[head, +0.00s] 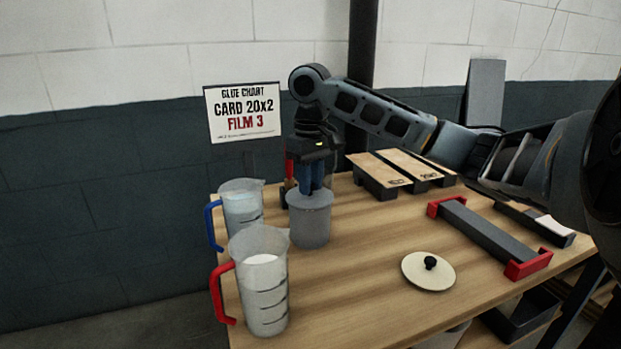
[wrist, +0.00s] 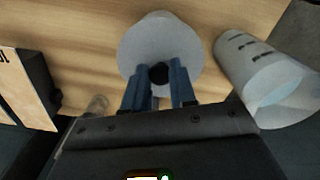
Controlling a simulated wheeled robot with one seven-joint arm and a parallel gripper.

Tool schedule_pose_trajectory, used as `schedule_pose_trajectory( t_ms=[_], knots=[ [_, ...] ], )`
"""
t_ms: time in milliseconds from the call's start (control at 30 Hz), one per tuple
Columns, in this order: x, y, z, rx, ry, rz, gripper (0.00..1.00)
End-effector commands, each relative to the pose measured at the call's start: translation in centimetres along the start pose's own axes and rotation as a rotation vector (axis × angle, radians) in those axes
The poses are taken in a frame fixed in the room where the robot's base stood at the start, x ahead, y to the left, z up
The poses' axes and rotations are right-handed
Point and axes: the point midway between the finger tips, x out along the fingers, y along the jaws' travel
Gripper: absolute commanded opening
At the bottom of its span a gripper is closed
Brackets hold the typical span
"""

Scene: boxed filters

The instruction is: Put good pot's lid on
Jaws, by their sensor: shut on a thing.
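A grey pot (head: 310,226) stands near the left end of the table. A grey round lid (head: 310,198) is at its mouth, level as far as I can tell; whether it is fully seated is unclear. My gripper (head: 311,186) points down over the pot, its blue fingers on the lid. In the wrist view my gripper (wrist: 160,72) is shut on the black knob (wrist: 159,74) of the grey lid (wrist: 150,48). The lid covers the pot's opening, so its inside is hidden. A cream lid (head: 425,273) with a black knob lies apart on the table.
A blue-handled jug (head: 242,209) and a red-handled jug (head: 262,290) stand left of the pot. Wooden-topped blocks (head: 380,176) are behind right. A dark bar with red ends (head: 487,235) lies right. A sign (head: 243,111) reads "GLUE CHART CARD 20x2 FILM 3".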

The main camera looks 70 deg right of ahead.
Motion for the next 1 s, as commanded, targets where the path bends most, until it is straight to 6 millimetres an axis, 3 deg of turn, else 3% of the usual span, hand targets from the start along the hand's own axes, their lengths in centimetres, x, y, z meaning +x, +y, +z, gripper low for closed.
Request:
schedule_pose_trajectory(
  t_ms=[267, 300, 600, 767, 1000],
  knots=[
    [0.02, 0.01, 0.00, 0.000, 0.000, 0.000, 0.00],
    [0.02, 0.00, 0.00, 0.000, 0.000, 0.000, 0.29],
    [0.02, 0.01, 0.00, 0.000, 0.000, 0.001, 0.56],
    [0.03, 0.01, 0.01, 0.000, -0.001, 0.001, 0.56],
    [0.02, 0.00, 0.00, 0.000, -0.001, 0.001, 0.79]
  ],
)
